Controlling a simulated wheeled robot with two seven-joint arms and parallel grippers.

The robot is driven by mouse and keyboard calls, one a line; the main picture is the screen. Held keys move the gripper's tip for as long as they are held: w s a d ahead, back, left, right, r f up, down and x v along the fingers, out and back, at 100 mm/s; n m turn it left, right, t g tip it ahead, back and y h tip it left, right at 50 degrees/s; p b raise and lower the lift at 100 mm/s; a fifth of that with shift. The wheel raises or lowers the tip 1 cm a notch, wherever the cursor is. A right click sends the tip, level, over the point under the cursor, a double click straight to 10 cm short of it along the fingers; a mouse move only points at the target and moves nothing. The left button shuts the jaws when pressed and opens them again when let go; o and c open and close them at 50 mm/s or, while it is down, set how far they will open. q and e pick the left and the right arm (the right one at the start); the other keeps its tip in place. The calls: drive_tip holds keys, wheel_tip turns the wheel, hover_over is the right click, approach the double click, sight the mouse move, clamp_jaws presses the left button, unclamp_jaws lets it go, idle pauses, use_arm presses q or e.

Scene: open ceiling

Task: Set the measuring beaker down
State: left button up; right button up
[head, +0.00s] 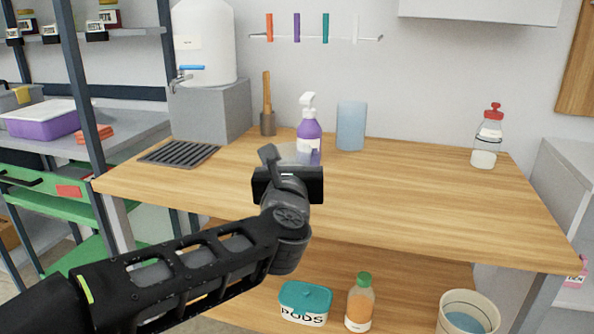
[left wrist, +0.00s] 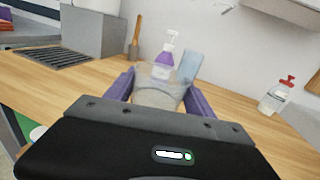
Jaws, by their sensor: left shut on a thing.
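The measuring beaker is clear and see-through; it shows faintly in the head view (head: 291,153) just beyond my left gripper (head: 286,165). In the left wrist view the beaker (left wrist: 157,97) sits between the two purple fingers of my left gripper (left wrist: 158,92), which is shut on it. The beaker looks roughly upright over the wooden worktop (head: 420,195). Its base is hidden behind the gripper, so I cannot tell whether it touches the wood. My right gripper is not in view.
A purple spray bottle (head: 309,139) and a blue translucent block (head: 351,126) stand behind the beaker. A brush-like tool (head: 267,115), a dark drain grate (head: 180,153) and a water tank (head: 204,45) are left. A red-capped bottle (head: 487,138) stands right. The worktop's right-centre is clear.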

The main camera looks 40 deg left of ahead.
use_arm(q)
drive_tip(key=shift+a, duration=0.1)
drive_tip(key=x, duration=1.7)
drive_tip(key=shift+w, duration=0.1)
drive_tip(key=shift+r, duration=0.1)
drive_tip(key=f, duration=0.1)
drive_tip(key=f+b, duration=0.1)
drive_tip(key=f, duration=0.1)
drive_tip(key=shift+w+a+b, duration=0.2)
drive_tip(key=shift+w+b, duration=0.1)
drive_tip(key=shift+w, duration=0.05)
drive_tip(key=shift+f, duration=0.25)
drive_tip(key=shift+f, duration=0.1)
